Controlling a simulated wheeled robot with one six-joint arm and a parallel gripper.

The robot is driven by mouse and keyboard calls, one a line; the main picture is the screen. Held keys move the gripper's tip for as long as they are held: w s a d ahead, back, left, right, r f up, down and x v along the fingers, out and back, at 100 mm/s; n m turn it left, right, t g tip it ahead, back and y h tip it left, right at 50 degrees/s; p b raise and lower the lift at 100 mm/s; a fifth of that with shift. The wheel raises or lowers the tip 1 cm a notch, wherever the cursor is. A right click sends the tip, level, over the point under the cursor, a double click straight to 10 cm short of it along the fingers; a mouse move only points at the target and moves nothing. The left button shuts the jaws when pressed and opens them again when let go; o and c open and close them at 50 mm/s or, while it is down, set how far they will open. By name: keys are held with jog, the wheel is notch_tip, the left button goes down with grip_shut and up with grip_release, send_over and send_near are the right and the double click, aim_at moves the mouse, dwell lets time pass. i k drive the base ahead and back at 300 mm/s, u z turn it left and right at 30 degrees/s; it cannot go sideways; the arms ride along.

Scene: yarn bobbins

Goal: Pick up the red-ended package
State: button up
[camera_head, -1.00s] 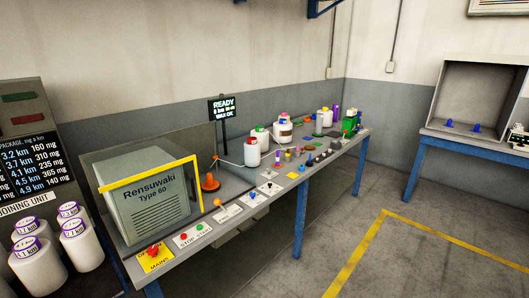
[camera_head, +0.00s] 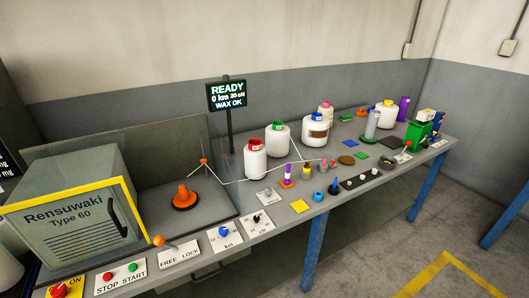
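The red-ended package (camera_head: 255,162) is a white bobbin with a red top. It stands upright on the bench, right of the orange cone-shaped holder (camera_head: 185,199). A green-topped package (camera_head: 277,141) stands close behind it to the right. A blue-topped package (camera_head: 315,133) with a brown patch stands further right. A thin pale thread runs near the red-ended package. My gripper is not in view.
The grey bench (camera_head: 280,225) carries a Rensuwaki machine (camera_head: 75,205), switch plates and several small coloured parts along its front. A sign on a post (camera_head: 227,96) reads READY. A green box (camera_head: 417,135) stands at the right end. Floor is clear at lower right.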

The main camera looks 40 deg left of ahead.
aim_at(256, 153)
jog(key=u, duration=0.35)
jog(key=i, duration=0.95)
jog(key=u, duration=1.65)
jog(key=i, duration=0.85)
jog(key=u, duration=0.8)
